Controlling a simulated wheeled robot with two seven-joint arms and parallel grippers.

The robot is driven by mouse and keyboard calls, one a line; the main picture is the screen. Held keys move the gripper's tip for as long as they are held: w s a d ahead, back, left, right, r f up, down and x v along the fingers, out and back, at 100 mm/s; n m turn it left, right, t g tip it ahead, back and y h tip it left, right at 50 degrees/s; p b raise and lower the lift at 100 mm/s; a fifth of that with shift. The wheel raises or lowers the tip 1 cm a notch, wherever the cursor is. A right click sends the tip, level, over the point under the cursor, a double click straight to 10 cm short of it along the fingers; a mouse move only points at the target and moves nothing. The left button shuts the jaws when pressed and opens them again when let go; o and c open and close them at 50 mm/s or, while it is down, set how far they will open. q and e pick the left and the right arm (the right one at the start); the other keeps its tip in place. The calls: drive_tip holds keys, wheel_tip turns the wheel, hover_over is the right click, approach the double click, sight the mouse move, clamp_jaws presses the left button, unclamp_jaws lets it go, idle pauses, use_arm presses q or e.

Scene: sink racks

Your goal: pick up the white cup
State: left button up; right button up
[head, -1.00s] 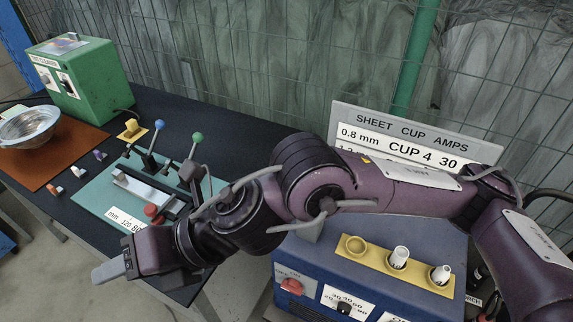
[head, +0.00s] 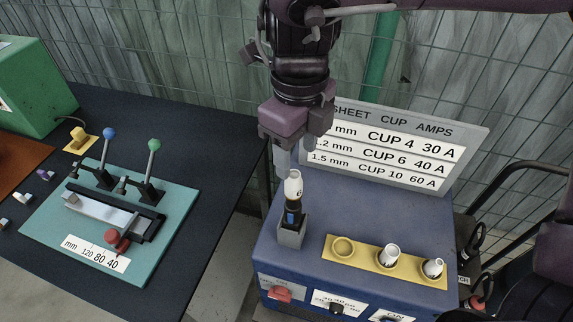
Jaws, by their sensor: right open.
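A white cup (head: 293,184) sits on top of a dark upright torch (head: 291,214), which stands in a grey holder (head: 291,234) on the blue machine. Two more white cups, a middle one (head: 389,255) and a right one (head: 432,268), stand in the yellow plate (head: 366,258) on the machine top. My right gripper (head: 290,163) points down right above the torch cup, its jaws open. One finger shows at the cup's upper left; I cannot tell whether it touches. My left gripper is out of view.
The plate's left ring (head: 343,247) is empty. A sign (head: 405,142) stands behind the blue machine (head: 300,270). A teal board (head: 150,262) with two levers lies on the black table at left. The machine's front edge carries a red switch (head: 279,294).

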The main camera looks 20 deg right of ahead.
sight(295, 175)
wheel_tip(295, 175, down, 2)
drive_tip(key=shift+w+f, duration=0.1)
drive_tip(key=shift+w, duration=0.05)
drive_tip(key=shift+s+a+f, duration=0.1)
drive_tip(key=shift+s+f, duration=0.3)
drive_tip(key=shift+s, duration=0.45)
drive_tip(key=f, duration=0.1)
drive_tip(key=w+f+p, duration=0.1)
drive_tip(key=f, duration=0.1)
drive_tip(key=shift+w+a+f, duration=0.15)
drive_tip(key=shift+w+f, duration=0.05)
drive_tip(key=shift+f, duration=0.1)
drive_tip(key=shift+w+f, duration=0.1)
drive_tip(key=shift+f, duration=0.15)
drive_tip(key=shift+s, duration=0.25)
drive_tip(key=shift+s+r, duration=0.1)
drive_tip(key=shift+c, duration=0.6)
drive_tip(key=c, duration=1)
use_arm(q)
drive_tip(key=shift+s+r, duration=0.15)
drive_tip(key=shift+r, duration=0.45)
